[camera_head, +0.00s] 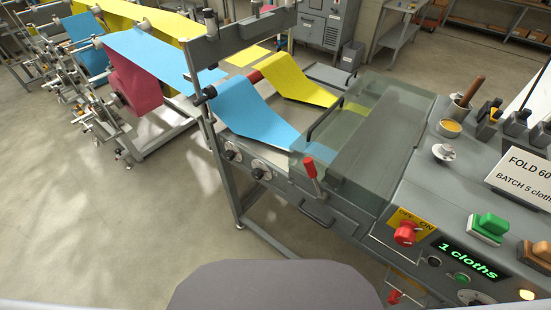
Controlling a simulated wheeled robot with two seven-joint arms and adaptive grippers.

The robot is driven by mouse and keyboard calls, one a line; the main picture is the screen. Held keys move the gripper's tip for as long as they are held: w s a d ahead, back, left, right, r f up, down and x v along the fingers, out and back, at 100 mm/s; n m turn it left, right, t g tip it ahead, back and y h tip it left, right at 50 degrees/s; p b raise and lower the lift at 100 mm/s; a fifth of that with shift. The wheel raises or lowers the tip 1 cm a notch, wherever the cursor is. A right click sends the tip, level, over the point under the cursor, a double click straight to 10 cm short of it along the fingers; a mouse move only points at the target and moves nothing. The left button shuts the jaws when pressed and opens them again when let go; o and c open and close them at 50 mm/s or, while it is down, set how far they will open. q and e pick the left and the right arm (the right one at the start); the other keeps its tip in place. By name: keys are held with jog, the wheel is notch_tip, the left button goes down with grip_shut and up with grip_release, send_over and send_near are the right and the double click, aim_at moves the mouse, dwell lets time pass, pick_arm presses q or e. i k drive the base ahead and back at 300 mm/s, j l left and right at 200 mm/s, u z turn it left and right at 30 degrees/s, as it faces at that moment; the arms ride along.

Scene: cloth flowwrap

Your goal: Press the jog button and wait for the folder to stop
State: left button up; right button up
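The folder machine has a clear cover (385,125) over its fold area, with blue cloth (250,112) and yellow cloth (292,80) running in from the left. Its sloped control panel at the right has a lit display (468,261) reading "1 cloths". A red rotary switch (405,233) sits on a yellow OFF/ON plate. Neither gripper is in view.
A green-handled block (489,227) and a brown-handled block (535,252) stand on the panel's right side. A red-knobbed lever (309,168) stands at the cover's front.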

aim_at(434, 263)
jog(key=z, duration=1.7)
